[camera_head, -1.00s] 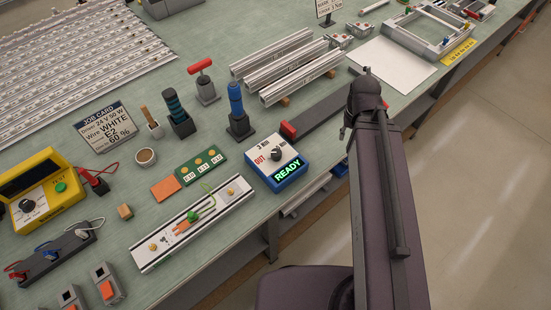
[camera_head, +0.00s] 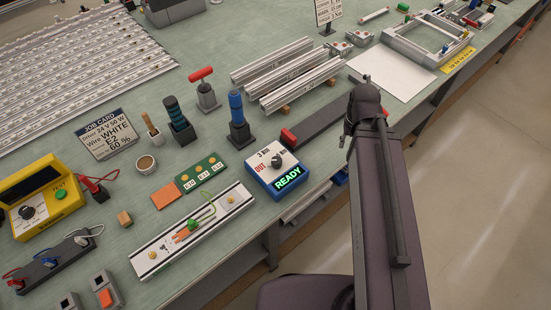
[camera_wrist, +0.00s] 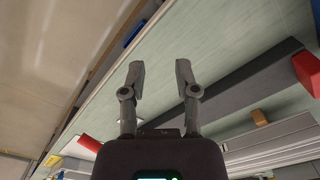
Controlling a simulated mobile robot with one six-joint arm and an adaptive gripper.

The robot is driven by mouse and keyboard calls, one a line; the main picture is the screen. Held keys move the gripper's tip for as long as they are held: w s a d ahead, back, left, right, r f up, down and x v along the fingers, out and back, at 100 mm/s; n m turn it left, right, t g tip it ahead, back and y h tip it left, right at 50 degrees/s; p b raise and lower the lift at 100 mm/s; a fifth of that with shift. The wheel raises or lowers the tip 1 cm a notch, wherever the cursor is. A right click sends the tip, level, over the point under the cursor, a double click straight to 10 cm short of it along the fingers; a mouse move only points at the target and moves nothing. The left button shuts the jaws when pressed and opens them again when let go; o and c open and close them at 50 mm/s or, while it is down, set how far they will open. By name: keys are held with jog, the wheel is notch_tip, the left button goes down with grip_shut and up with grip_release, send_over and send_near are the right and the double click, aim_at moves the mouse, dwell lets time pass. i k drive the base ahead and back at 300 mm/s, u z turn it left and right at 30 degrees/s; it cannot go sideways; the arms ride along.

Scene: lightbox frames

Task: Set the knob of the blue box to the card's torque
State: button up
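The blue box (camera_head: 277,180) stands near the table's front edge. It has a white top with a black knob (camera_head: 278,160), markings "OUT" and "3 Nm", and a lit green "READY" display. The knob's exact pointing is too small to tell. A job card (camera_head: 107,134) at left reads WHITE, E2 and 60 %. A second card (camera_head: 328,12) at the top is cut off and its small text is hard to read. In the wrist view my gripper (camera_wrist: 160,78) is open and empty above the table edge. In the head view it is mostly hidden behind my arm, right of the box.
A dark bar with a red end (camera_head: 325,120) lies right behind the box. Aluminium profiles (camera_head: 290,70) lie behind it. A blue-handled tool (camera_head: 237,118) stands upright in a holder behind the box. A rail assembly (camera_head: 165,250) lies to its left. Floor is open at right.

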aim_at(277, 161)
jog(key=z, duration=0.25)
jog(key=k, duration=1.8)
jog(key=u, duration=0.45)
jog(key=i, duration=1)
jog(key=u, duration=0.1)
